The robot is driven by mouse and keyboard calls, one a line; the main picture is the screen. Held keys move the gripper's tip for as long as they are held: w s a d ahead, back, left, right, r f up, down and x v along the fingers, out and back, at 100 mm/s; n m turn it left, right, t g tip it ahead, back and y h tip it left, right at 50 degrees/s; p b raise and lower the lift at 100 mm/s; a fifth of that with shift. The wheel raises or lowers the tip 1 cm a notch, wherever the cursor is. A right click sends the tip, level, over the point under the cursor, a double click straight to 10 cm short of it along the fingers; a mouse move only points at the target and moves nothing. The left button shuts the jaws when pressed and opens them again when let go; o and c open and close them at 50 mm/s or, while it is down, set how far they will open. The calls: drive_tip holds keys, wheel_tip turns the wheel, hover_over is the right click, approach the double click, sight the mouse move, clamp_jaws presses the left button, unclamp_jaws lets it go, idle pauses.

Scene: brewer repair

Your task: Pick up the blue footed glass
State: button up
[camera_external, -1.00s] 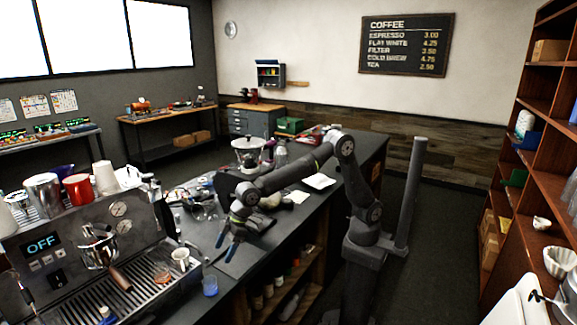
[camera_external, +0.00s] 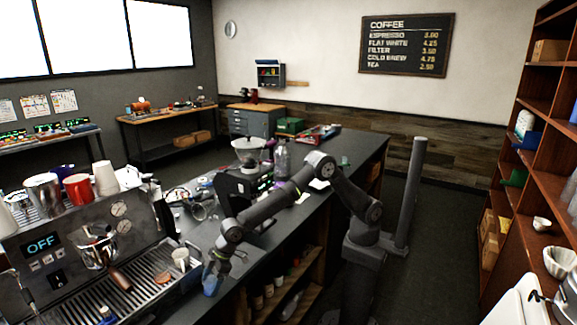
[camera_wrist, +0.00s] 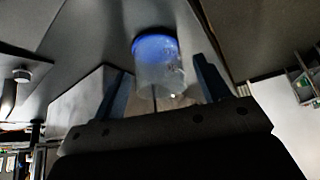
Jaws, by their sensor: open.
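The blue footed glass (camera_wrist: 157,62) shows in the wrist view as a clear cup with a blue base, between the two fingers of my gripper (camera_wrist: 165,85). There is visible space between the glass and each finger, so the jaws stand open around it. In the external view the blue glass (camera_external: 210,284) stands on the counter just right of the espresso machine's drip tray, and my gripper (camera_external: 214,270) is right at it, partly hiding it. I cannot tell whether a finger touches the glass.
The espresso machine (camera_external: 75,262) reads OFF and stands close on the left, with a white cup (camera_external: 181,258) on its tray edge. A grinder-like device (camera_external: 235,188) and a clear bottle (camera_external: 281,160) stand farther back on the counter. The counter's front edge is close to the glass.

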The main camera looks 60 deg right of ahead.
drive_tip(key=shift+w+a+f, duration=0.1)
drive_tip(key=shift+a+f, duration=0.1)
drive_tip(key=shift+f, duration=0.15)
drive_tip(key=c, duration=1.1)
drive_tip(key=shift+r, duration=0.1)
